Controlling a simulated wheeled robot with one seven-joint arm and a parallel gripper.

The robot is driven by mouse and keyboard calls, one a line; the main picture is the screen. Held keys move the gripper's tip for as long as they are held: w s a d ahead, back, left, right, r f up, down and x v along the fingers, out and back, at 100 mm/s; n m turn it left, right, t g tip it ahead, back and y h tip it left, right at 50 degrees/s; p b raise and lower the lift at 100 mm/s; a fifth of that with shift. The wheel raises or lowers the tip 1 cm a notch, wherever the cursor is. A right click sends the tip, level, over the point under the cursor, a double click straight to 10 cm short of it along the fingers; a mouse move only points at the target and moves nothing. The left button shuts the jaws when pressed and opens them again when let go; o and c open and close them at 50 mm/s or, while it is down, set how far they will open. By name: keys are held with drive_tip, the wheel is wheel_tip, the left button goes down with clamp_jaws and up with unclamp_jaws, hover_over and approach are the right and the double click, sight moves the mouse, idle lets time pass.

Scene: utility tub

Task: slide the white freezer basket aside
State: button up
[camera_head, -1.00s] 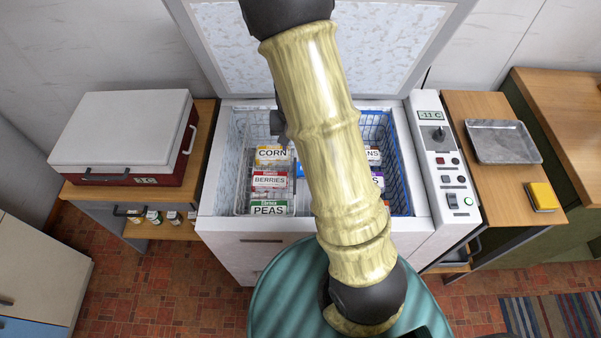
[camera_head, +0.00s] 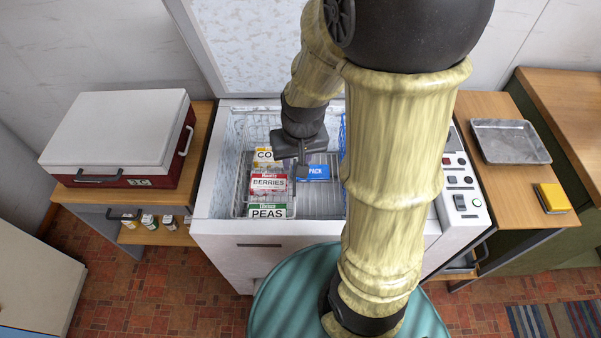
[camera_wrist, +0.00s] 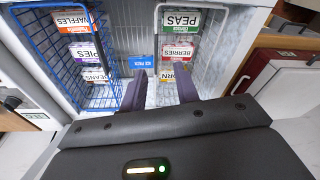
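The white freezer basket (camera_head: 241,196) is a wire basket at the left of the open chest freezer. It holds boxes of corn, berries (camera_head: 268,184) and peas (camera_head: 267,211). In the wrist view the white basket (camera_wrist: 157,38) is right of centre. My gripper (camera_head: 302,170) is over the freezer, beside the basket's right side near the corn box. In the wrist view my gripper (camera_wrist: 160,92) shows its two fingers apart with nothing held. The right finger overlaps the basket's near end; I cannot tell whether it touches.
A blue wire basket (camera_wrist: 58,55) with boxes fills the freezer's other side, mostly hidden behind my arm in the head view. A blue ice pack (camera_head: 313,172) lies on the floor between the baskets. The raised lid (camera_head: 245,45) stands behind. The control panel (camera_head: 462,190) is at right.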

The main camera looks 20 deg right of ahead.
drive_tip(key=s, duration=0.2)
drive_tip(key=s+n+b, duration=0.1)
drive_tip(key=shift+s+a+r+t, duration=0.2)
drive_tip(key=shift+s+t, duration=0.1)
drive_tip(key=shift+s, duration=0.05)
drive_tip(key=p+v, duration=0.2)
drive_tip(key=w+p+v, duration=0.1)
drive_tip(key=p+v, duration=0.1)
drive_tip(key=shift+r, duration=0.15)
drive_tip(key=shift+c, duration=0.4)
clamp_jaws()
